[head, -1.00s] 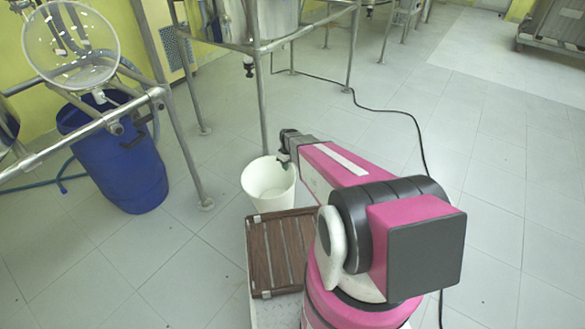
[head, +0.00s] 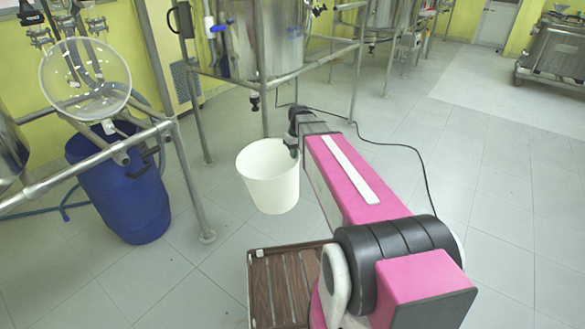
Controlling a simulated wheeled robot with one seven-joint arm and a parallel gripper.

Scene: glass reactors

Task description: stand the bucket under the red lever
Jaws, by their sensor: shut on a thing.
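The white bucket (head: 268,185) is upright and appears to hang in the air, in front of the steel frame. My gripper (head: 293,145) is at the bucket's right rim and is shut on it; the fingertips are small and partly hidden by my arm. I cannot make out a red lever in this view. A dark outlet valve (head: 254,103) hangs under a steel vessel (head: 265,45), behind and above the bucket.
A brown slatted surface (head: 281,290) lies below the bucket. A blue barrel (head: 122,195) and a glass vessel (head: 85,78) on a steel frame (head: 190,175) stand left. A dark cable (head: 380,143) crosses the floor. The tiled floor (head: 490,200) at right is clear.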

